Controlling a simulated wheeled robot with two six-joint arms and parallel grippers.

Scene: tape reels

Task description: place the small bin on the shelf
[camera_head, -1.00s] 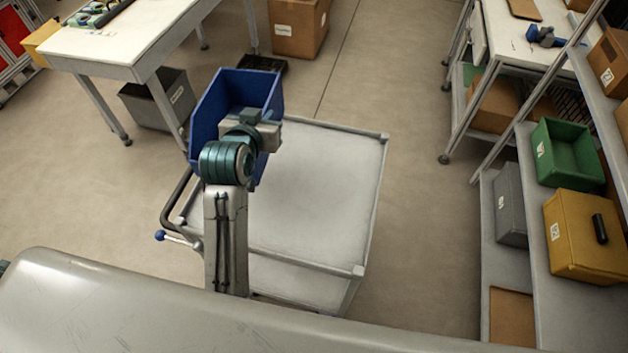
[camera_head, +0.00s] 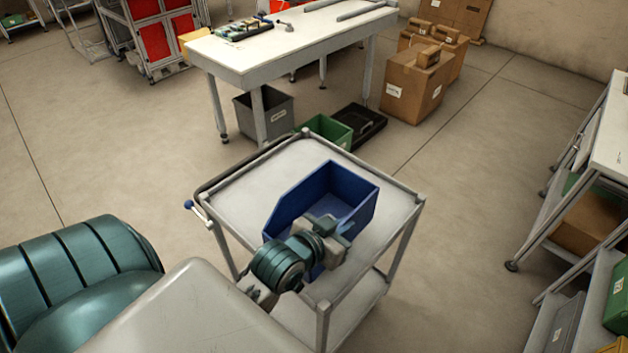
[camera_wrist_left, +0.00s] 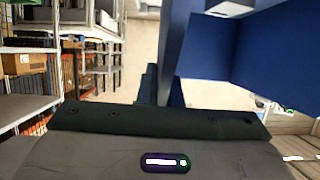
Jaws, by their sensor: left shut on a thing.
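The small bin is a blue open-topped bin (camera_head: 318,195), seen over the top of a grey cart (camera_head: 245,190). I cannot tell whether it touches the cart top. My left gripper (camera_head: 341,226) is shut on the bin's near side wall. The bin's blue walls also fill the upper right of the left wrist view (camera_wrist_left: 275,50), where the fingers are mostly hidden. A grey shelf unit (camera_head: 597,300) with a green bin (camera_head: 615,300) and a grey bin (camera_head: 567,325) is cut off at the lower right. My right gripper is not in view.
A white workbench (camera_head: 280,55) stands behind the cart, with a grey bin (camera_head: 265,115) and a green bin (camera_head: 325,130) near its legs. Cardboard boxes (camera_head: 415,85) stand farther back. Another bench (camera_head: 610,150) is at the right edge. Floor between cart and shelf is clear.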

